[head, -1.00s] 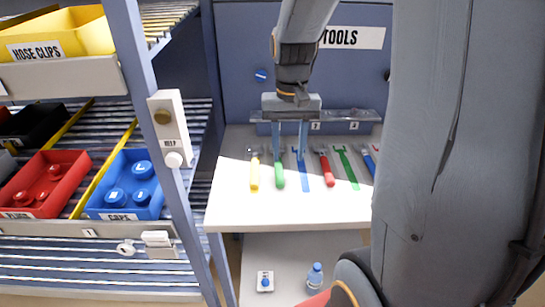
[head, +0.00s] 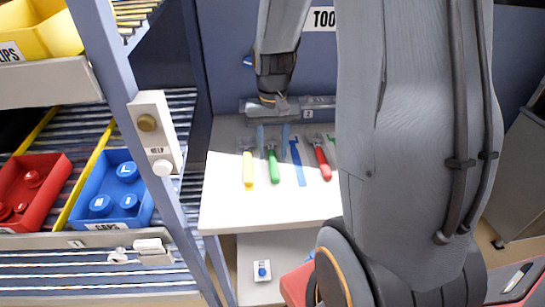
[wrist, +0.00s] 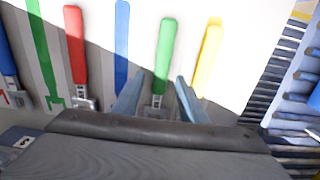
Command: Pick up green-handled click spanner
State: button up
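The green-handled spanner (head: 272,168) lies on the white bench top between the yellow-handled spanner (head: 248,170) and a flat blue spanner-shaped mark (head: 297,164). In the wrist view its green handle (wrist: 166,52) points away from my gripper, and its metal head shows between the finger bases. My gripper (head: 272,146) is open and empty, with one finger on each side of the green-handled spanner. In the wrist view my gripper (wrist: 160,78) has its right finger close to the yellow handle (wrist: 208,58) and its left finger over the blue mark. I cannot tell its exact height.
A red-handled spanner (head: 321,164) lies right of the blue mark. A metal rail (head: 318,102) with number labels runs behind the tools. A shelf post with a button box (head: 155,132) and a rack with a blue bin (head: 112,192) stand left.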

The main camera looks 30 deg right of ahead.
jog(key=shift+a+f, duration=0.1)
jog(key=shift+f, duration=0.6)
grip_shut()
